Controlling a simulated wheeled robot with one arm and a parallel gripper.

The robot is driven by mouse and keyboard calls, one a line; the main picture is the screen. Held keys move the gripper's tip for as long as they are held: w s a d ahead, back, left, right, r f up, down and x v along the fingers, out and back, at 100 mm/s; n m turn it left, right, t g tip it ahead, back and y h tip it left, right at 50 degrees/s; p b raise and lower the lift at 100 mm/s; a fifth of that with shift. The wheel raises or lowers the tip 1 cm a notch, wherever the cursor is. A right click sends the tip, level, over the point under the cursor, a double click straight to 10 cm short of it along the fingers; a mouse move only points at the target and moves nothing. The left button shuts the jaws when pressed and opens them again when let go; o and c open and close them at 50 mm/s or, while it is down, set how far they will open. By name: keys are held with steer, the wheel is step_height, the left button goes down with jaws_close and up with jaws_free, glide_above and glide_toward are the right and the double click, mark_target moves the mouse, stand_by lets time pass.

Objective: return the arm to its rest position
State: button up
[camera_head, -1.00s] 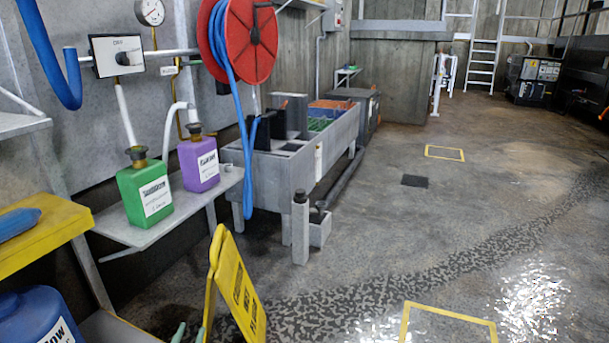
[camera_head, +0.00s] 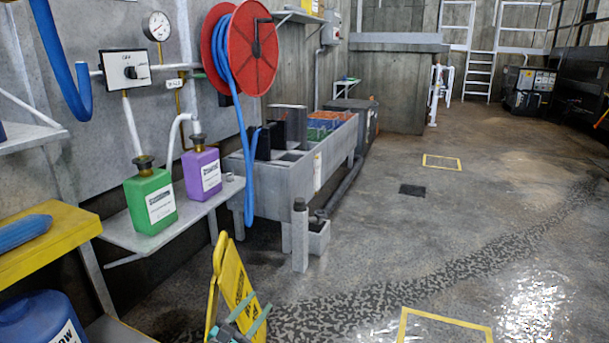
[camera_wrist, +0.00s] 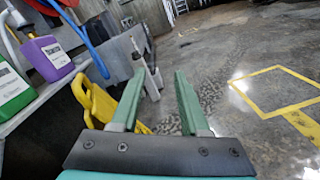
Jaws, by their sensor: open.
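My gripper (camera_head: 242,318) shows at the bottom edge of the head view, in front of the yellow floor sign (camera_head: 236,285). Its two green fingers are apart with nothing between them. In the wrist view the fingers of my gripper (camera_wrist: 160,85) point out over the wet concrete floor, spread and empty. The yellow sign (camera_wrist: 97,105) stands just left of the left finger in that view. Most of my arm is out of view.
A shelf (camera_head: 148,238) at left holds a green jug (camera_head: 150,205) and a purple jug (camera_head: 202,175). A red hose reel (camera_head: 239,48) hangs above a grey trough (camera_head: 270,188). A grey post (camera_head: 300,235) stands before it. Open floor lies to the right.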

steer(key=s+d+r+m+g+h+p, duration=0.1)
steer(key=d+r+m+g+h, duration=0.25)
steer(key=d, duration=0.45)
steer(key=d+r+m+g+h, duration=0.2)
steer(key=d+r+m, duration=0.2)
steer(key=d, duration=0.5)
steer(key=s+d+r+m+g+p, duration=0.2)
steer(key=s+d+m+g, duration=0.8)
steer(key=d, duration=0.5)
steer(key=s+d+m+g+y+p, duration=0.1)
steer(key=s+d+m+y, duration=0.1)
steer(key=s, duration=0.4)
steer(key=s+d+m+g+y+p, duration=0.1)
steer(key=s+d+m+g+y, duration=0.15)
steer(key=s, duration=0.45)
steer(key=s+a+r+m+y+p, duration=0.1)
steer(key=s+a+m+y, duration=0.2)
steer(key=s+a+y, duration=0.5)
steer(key=s+a, duration=0.1)
steer(key=s, duration=0.1)
steer(key=shift+s+a+r+m+t+p, duration=0.3)
steer(key=shift+a+r+m+p, duration=0.05)
steer(key=shift+r+m+p, duration=0.05)
